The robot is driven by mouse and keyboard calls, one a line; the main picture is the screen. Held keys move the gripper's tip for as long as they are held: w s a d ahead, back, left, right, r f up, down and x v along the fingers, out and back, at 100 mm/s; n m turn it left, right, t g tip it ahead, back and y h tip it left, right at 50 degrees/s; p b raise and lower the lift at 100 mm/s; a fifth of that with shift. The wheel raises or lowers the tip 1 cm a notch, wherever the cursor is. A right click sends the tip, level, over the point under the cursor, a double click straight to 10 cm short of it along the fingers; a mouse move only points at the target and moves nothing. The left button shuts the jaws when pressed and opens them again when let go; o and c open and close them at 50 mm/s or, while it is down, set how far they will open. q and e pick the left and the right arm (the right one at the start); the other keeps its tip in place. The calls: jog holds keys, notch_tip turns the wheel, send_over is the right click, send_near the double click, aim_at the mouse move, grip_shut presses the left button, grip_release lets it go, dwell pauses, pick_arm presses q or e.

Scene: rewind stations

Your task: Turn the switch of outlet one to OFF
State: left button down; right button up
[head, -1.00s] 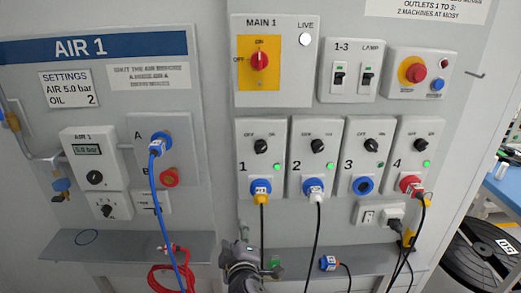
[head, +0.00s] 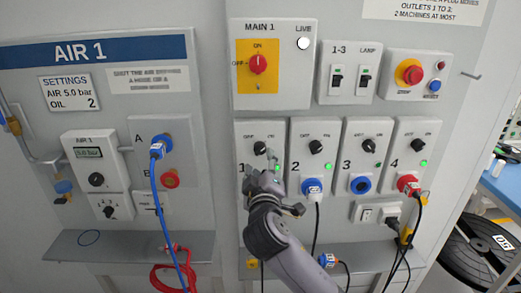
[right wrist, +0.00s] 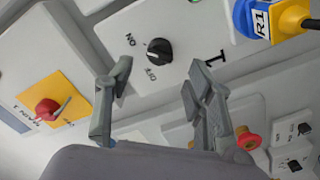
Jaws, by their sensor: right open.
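The switch of outlet one, a black round knob (head: 260,147), sits at the top of the outlet 1 panel (head: 244,130). The knob (right wrist: 160,50) also shows in the right wrist view, with ON and OFF lettering beside it. My right gripper (head: 262,168) is open in front of this panel, just below the knob in the head view. In the right wrist view its two fingers (right wrist: 159,68) stand apart on either side of the knob, not visibly touching it. The gripper hides the outlet's lower part in the head view. The blue and yellow R1 plug (right wrist: 268,18) shows in the wrist view.
MAIN 1 (head: 273,95) is just above. A shelf (head: 225,257) runs below. The AIR 1 panel (head: 110,125) stands at the left.

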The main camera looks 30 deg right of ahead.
aim_at(260, 152)
jog(key=x, duration=0.6)
jog(key=shift+w+p, duration=0.15)
jog(key=shift+p, duration=0.25)
jog(key=c, duration=1.1)
jog(key=shift+c, duration=0.2)
